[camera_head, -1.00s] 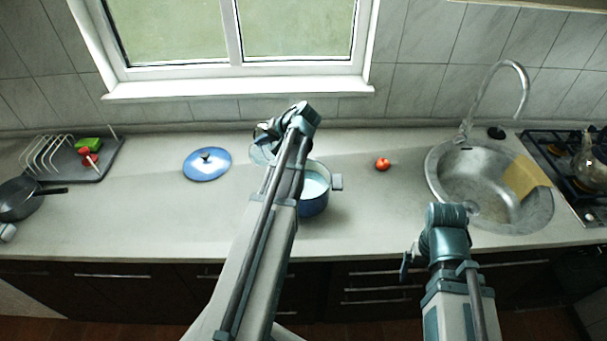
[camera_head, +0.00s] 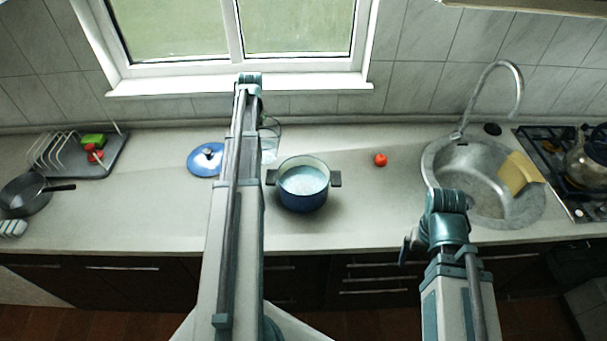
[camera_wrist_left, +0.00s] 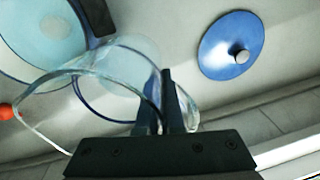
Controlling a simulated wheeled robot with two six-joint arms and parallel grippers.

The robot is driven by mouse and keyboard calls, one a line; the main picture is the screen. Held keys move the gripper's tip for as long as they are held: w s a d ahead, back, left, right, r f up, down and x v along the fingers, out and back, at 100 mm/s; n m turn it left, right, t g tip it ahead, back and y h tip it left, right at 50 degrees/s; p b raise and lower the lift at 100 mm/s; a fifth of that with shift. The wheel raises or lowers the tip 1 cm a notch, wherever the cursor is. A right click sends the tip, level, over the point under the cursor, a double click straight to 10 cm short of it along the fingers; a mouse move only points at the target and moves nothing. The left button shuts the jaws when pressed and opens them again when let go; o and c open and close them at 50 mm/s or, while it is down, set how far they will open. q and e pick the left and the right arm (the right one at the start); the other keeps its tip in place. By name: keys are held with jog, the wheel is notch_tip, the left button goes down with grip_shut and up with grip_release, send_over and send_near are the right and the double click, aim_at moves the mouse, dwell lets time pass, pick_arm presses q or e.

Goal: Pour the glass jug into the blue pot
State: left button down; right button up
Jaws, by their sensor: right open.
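The blue pot (camera_head: 303,197) stands upright and open on the counter, with pale, speckled contents; it also shows in the left wrist view (camera_wrist_left: 40,40). The clear glass jug (camera_head: 271,144) is behind and left of the pot, partly hidden by my left arm. In the left wrist view, my left gripper (camera_wrist_left: 163,85) is shut on the jug (camera_wrist_left: 110,75) at its handle side. Whether the jug touches the counter is unclear. My left fingers are hidden in the head view. My right gripper (camera_head: 405,257) is open and empty near the counter's front edge.
A blue lid (camera_head: 205,159) lies left of the jug and a red tomato (camera_head: 380,160) right of the pot. A dish rack (camera_head: 60,155) and pan (camera_head: 22,194) are far left. The sink (camera_head: 470,190) and hob with kettle (camera_head: 588,165) are right.

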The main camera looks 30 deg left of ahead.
pick_arm(q)
jog(key=shift+a+r+h, duration=0.15)
jog(key=shift+a+h, duration=0.2)
jog(key=shift+h, duration=0.55)
notch_tip(320, 180, up, 5)
jog(key=p, duration=0.5)
jog(key=shift+r, duration=0.15)
jog(key=shift+f, duration=0.2)
